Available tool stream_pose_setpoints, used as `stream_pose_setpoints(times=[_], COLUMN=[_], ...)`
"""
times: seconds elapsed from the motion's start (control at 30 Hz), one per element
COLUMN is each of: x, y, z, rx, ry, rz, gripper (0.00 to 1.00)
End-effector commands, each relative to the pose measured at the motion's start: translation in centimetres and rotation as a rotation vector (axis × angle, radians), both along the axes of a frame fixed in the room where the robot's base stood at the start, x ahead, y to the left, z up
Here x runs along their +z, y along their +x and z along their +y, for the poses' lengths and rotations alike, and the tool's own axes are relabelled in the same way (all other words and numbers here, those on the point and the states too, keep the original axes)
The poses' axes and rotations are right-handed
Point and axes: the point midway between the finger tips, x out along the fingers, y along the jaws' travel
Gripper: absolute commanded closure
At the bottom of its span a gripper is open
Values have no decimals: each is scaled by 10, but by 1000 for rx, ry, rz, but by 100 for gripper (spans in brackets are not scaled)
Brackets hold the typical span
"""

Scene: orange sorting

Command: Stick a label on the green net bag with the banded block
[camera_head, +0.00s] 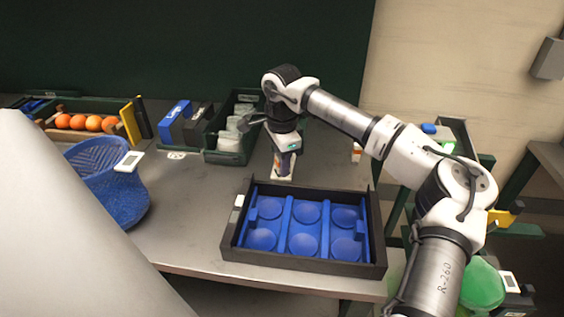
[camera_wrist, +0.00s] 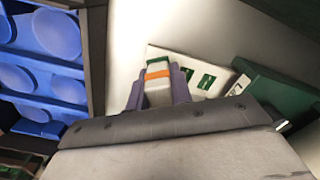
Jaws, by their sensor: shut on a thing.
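My gripper (camera_wrist: 158,92) is shut on the banded block (camera_wrist: 158,97), a pale block with an orange band around it. In the head view my gripper (camera_head: 285,160) points down over the table, behind the black tray. A white card with green labels (camera_wrist: 205,80) lies beside and partly behind the block in the wrist view. I cannot tell whether the block touches it. A rounded green thing (camera_head: 482,284), perhaps the green net bag, shows at the lower right of the head view, partly hidden by my arm.
The black tray with blue cups (camera_head: 232,240) is empty, in front of my gripper. A dark green crate (camera_head: 226,156) with pale packs stands left of the gripper. Farther left are a blue box (camera_head: 174,123), several oranges (camera_head: 94,123) and a blue basket (camera_head: 112,185).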

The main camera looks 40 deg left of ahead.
Motion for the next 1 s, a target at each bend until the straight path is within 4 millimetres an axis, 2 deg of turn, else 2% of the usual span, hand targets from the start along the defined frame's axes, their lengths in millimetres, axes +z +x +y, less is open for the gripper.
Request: stream_pose_setpoints(times=[0.37, 1.0], x=[2, 54], y=[0, 0], z=[0, 0], rx=[0, 0], ry=[-2, 0], rz=[1, 0], gripper=[100, 100])
